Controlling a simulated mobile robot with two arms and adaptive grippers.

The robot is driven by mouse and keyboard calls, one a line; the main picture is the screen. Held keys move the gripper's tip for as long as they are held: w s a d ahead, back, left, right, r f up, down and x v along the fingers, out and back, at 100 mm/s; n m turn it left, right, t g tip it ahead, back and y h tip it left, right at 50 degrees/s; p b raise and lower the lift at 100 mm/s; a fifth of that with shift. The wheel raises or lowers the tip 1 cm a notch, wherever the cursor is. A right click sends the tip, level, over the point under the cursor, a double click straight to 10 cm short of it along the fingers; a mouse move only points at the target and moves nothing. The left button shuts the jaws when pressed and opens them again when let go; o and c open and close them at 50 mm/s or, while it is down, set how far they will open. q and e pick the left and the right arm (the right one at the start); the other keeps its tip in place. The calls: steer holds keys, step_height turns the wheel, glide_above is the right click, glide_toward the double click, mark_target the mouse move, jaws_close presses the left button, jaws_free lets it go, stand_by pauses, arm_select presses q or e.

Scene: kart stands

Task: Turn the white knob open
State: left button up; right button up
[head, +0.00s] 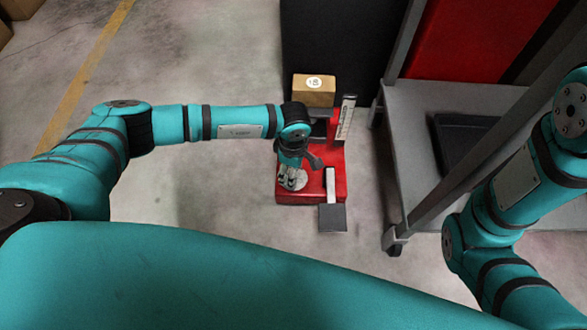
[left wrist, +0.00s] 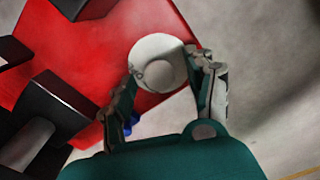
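The white knob (left wrist: 158,60) is a round, pale disc with a smaller round centre, on the red stand (left wrist: 70,40). In the head view the knob (head: 299,179) shows partly behind my left gripper (head: 291,176), which points down over the red base (head: 318,192). In the left wrist view my left gripper (left wrist: 163,72) has its fingers spread, one on each side of the knob's near part. I cannot tell whether the fingertips touch it. A small blue part (left wrist: 131,122) shows beside the left finger, partly hidden. My right gripper is out of view.
A cardboard box (head: 313,90) stands behind the red base, with an upright gauge-like strip (head: 345,118) beside it. A grey pedal-like plate (head: 332,217) is in front. A grey cart (head: 408,140) with a dark tray (head: 462,138) stands right. Floor left is clear.

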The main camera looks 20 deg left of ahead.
arm_select(q)
jaws_close()
steer(key=shift+m, duration=0.3)
steer(key=m, duration=0.3)
steer(key=shift+m+p, duration=0.3)
steer(key=m, duration=0.3)
steer(key=shift+m, duration=0.3)
steer(key=m, duration=0.4)
steer(key=shift+m, duration=2.2)
steer(key=shift+s, duration=0.1)
